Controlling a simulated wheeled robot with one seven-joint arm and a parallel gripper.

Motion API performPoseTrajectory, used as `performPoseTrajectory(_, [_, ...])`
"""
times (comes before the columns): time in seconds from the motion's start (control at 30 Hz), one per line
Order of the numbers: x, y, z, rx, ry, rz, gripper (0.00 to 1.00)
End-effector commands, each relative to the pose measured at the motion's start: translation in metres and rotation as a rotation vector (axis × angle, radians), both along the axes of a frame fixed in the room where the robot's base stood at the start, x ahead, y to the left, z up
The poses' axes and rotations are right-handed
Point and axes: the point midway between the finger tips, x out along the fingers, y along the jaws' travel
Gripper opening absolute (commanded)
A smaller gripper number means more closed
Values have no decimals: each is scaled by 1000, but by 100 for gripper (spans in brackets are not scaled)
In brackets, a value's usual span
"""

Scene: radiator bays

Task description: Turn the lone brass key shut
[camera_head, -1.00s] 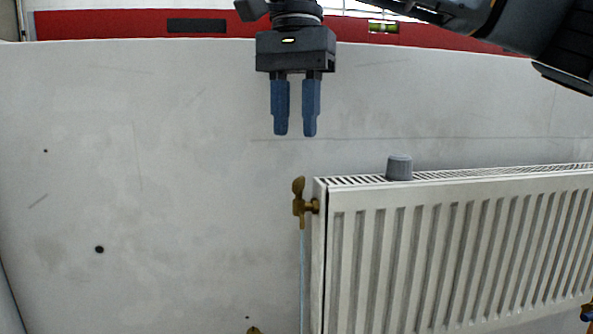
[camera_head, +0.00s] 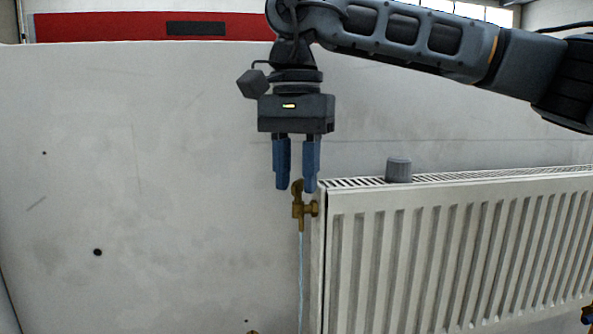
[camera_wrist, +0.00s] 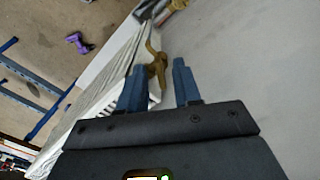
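The brass key (camera_head: 297,187) sits on top of a brass valve (camera_head: 301,211) at the left end of the white radiator (camera_head: 430,250). The key and valve also show in the wrist view (camera_wrist: 155,67), beyond my fingertips and between their lines. My gripper (camera_head: 296,190) is open, its two blue fingers pointing down with a gap between them. In the head view the fingertips are level with the top of the key, which shows between them. I cannot tell whether either finger touches it. The gripper also shows open in the wrist view (camera_wrist: 157,82).
A grey cap-like knob (camera_head: 399,169) stands on the radiator's top grille, right of my gripper. A thin pale pipe (camera_head: 300,280) runs down below the valve. A purple object (camera_wrist: 79,43) lies on the floor in the wrist view.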

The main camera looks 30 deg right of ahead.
Motion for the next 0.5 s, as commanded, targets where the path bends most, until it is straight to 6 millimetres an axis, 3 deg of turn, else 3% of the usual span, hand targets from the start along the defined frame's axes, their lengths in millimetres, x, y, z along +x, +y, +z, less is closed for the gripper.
performPoseTrajectory(0.33, [0, 0, 0, 0, 0, 0, 0])
performPoseTrajectory(0.5, [0, 0, 0, 0, 0, 0, 0])
